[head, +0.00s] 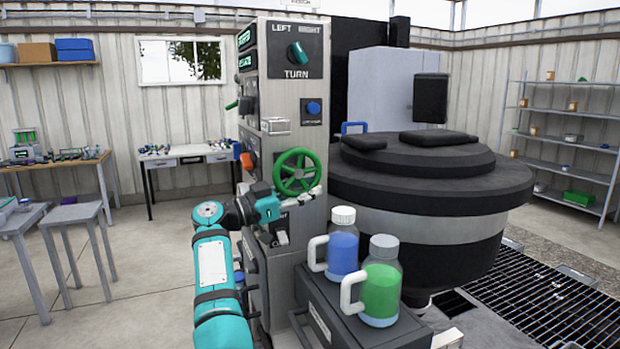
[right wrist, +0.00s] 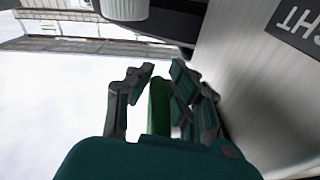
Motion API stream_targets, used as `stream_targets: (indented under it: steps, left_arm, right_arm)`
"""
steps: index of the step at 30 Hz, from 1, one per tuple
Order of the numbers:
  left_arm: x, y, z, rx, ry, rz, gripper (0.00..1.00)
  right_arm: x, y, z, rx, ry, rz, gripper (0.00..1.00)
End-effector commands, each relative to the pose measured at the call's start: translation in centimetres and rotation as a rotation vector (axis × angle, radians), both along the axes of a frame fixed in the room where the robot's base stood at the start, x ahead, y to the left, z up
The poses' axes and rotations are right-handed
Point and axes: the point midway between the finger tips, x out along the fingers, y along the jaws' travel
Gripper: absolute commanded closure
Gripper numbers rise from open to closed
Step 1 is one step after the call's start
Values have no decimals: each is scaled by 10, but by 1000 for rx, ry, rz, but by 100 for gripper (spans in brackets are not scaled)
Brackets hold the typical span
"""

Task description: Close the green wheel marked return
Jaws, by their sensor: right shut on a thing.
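The green wheel (head: 298,171) is a spoked handwheel on the front of the grey panel column (head: 303,113) in the head view. My right gripper (head: 294,200) is at its lower rim, with the teal arm coming up from below. In the right wrist view a green bar, part of the wheel's rim (right wrist: 158,105), stands between the two fingers (right wrist: 163,88). The right gripper is shut on the rim. The wheel's marking is too small or covered to read. My left gripper is not in view.
Above the wheel are a turn switch (head: 298,53) and a blue button (head: 313,107). Bottles with blue (head: 343,251) and green (head: 381,291) liquid stand on a dark box right of my arm. A large black round vessel (head: 430,180) is behind them.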

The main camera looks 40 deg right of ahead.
Motion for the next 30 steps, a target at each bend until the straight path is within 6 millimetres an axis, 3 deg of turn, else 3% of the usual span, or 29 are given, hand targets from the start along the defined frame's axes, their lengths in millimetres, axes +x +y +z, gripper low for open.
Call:
stream_targets:
  steps: [3,12,30]
  left_arm:
    - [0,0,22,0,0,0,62]
    - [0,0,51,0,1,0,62]
    - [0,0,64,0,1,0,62]
  right_arm:
    - [0,4,5,92,-30,-3,100]
    - [3,12,-1,277,-88,-5,100]
    - [4,16,-8,382,-122,-8,100]
